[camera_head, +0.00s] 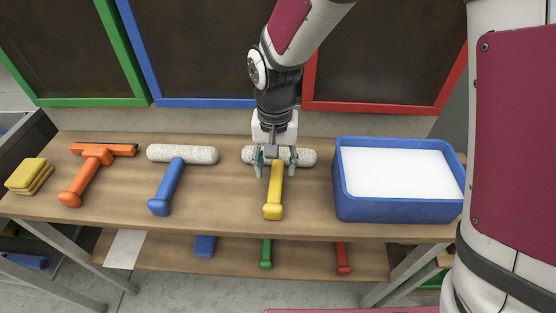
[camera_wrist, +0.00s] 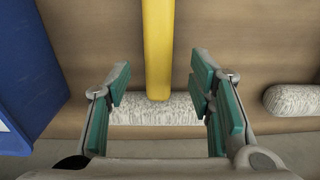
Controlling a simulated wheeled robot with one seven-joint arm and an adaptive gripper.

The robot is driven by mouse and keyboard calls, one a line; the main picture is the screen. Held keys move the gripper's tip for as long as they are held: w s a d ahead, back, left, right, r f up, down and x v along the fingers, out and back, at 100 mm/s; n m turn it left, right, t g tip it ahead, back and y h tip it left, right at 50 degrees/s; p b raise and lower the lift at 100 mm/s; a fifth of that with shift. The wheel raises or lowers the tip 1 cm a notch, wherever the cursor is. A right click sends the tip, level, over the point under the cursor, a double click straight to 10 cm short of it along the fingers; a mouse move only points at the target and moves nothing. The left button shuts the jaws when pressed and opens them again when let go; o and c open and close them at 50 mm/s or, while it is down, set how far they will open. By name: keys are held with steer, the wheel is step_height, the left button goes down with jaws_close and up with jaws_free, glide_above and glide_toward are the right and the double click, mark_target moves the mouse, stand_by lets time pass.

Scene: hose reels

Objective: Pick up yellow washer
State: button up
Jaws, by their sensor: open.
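The yellow washer lies on the wooden bench, its yellow handle (camera_head: 273,191) toward the front and its pale fluffy roller head (camera_head: 304,157) toward the back. My gripper (camera_head: 276,170) is over the washer where the handle meets the head. It is open, with one finger on each side of the handle. In the wrist view, the yellow handle (camera_wrist: 158,45) runs between the open green-padded fingers (camera_wrist: 160,95), with visible gaps on both sides. The head (camera_wrist: 155,108) lies crosswise between and below the fingers, partly hidden by them.
A blue tub (camera_head: 350,208) with white contents stands right of the washer on the bench (camera_head: 232,205). To the left are a blue-handled washer (camera_head: 166,187), an orange squeegee (camera_head: 86,178) and yellow sponges (camera_head: 28,174). Framed dark panels stand behind. A lower shelf holds more tools.

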mark_target(276, 175)
step_height(276, 175, down, 4)
steer(key=shift+s+f, duration=0.1)
jaws_close()
stand_by(0.4)
step_height(276, 175, up, 10)
steer(key=shift+r+p, duration=0.1)
steer(key=shift+p, duration=0.35)
